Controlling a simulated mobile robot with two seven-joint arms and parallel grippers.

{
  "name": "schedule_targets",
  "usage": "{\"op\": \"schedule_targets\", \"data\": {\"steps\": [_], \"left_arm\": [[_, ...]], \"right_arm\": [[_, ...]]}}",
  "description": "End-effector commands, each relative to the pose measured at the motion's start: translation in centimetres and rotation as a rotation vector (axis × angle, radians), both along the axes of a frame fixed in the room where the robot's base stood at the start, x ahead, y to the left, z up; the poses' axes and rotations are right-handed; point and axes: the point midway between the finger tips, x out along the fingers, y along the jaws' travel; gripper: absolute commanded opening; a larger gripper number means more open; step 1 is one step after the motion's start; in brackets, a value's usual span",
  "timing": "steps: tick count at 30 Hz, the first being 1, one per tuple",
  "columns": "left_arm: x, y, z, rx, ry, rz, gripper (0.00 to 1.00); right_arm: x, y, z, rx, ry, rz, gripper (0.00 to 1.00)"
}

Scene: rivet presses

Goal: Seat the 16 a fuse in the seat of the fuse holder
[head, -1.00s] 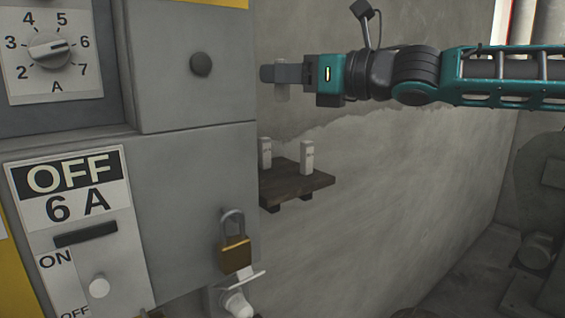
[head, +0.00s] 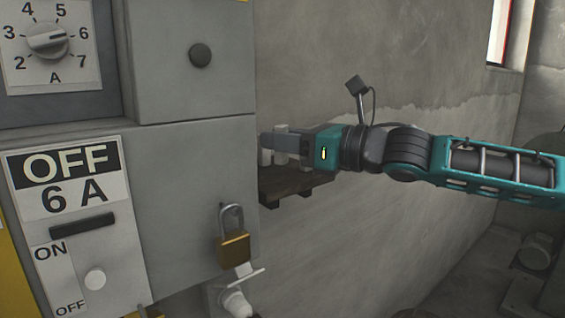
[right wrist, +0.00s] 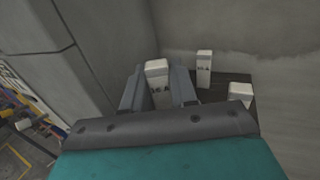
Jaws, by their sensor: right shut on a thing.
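My right gripper (head: 280,143) is at the small wall shelf, its fingers pointing left toward the grey cabinet. Two more white fuses, one farther back (right wrist: 204,68) and one at the right (right wrist: 240,95), stand outside the fingers. In the head view one fuse (head: 265,158) shows by the fingertips; the gripper hides much of the shelf top. I cannot make out the fuse holder. My left gripper is not in view.
The dark shelf (head: 290,188) is fixed to the concrete wall, close to the cabinet's right edge. The cabinet (head: 190,180) has a dial, an OFF 6 A sign, and a brass padlock (head: 234,248) at its edge.

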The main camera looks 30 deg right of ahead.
Motion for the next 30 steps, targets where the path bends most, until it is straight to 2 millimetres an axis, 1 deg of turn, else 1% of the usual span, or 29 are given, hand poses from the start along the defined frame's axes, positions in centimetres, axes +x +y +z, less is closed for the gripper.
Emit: {"op": "schedule_targets", "data": {"steps": [1, 3, 6, 9, 17, 20, 21, 28, 30], "left_arm": [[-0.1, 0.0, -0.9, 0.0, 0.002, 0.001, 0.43], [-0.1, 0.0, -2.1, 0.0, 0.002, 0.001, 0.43], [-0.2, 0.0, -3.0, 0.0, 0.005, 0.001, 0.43], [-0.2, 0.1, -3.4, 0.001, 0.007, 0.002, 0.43], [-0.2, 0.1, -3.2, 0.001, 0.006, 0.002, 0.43], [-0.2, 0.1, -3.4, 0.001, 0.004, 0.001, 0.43], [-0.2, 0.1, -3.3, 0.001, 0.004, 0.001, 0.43], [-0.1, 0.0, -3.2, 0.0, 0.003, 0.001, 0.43], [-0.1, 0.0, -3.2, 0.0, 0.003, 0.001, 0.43]], "right_arm": [[0.0, 0.1, -1.0, 0.001, -0.002, 0.002, 0.0], [0.0, 0.0, -2.2, 0.001, -0.002, 0.001, 0.0], [0.0, 0.0, -3.1, 0.0, -0.001, 0.001, 0.0], [0.0, 0.0, -3.4, 0.0, -0.001, 0.001, 0.0], [0.0, 0.0, -3.2, 0.0, 0.0, 0.001, 0.0], [0.0, 0.0, -3.6, 0.001, 0.0, 0.001, 0.0], [0.0, 0.0, -3.5, 0.001, 0.0, 0.001, 0.29], [0.0, 0.0, -3.5, 0.001, 0.0, 0.001, 0.51], [0.0, 0.0, -3.5, 0.001, 0.0, 0.001, 0.53]]}}
